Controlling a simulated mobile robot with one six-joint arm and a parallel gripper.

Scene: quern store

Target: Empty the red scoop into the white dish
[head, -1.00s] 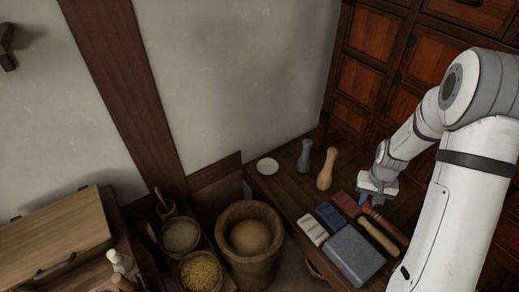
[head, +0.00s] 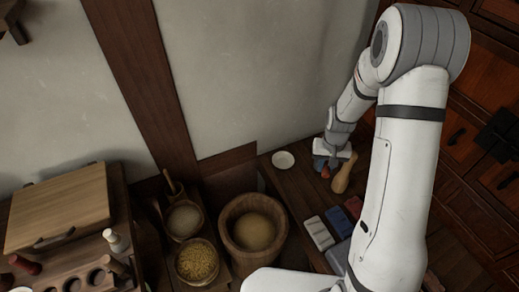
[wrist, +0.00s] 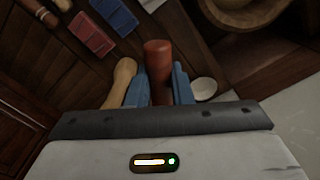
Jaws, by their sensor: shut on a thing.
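My gripper (head: 325,170) is shut on the red scoop, whose red-brown handle (wrist: 158,60) stands between the blue fingers in the wrist view. In the head view only a small red bit (head: 325,173) of it shows below the jaws. The scoop's bowl and what it holds are hidden. The round white dish (head: 283,160) lies on the dark table at its far left corner, just left of my gripper and apart from it. The dish also shows in the wrist view (wrist: 205,89), right of the fingers.
A pale wooden bottle-shaped piece (head: 344,173) stands close to the right of my gripper. Blue (head: 338,220), pale (head: 318,233) and red (head: 354,207) blocks lie nearer on the table. A wooden bucket (head: 253,225) stands left of the table, below the dish.

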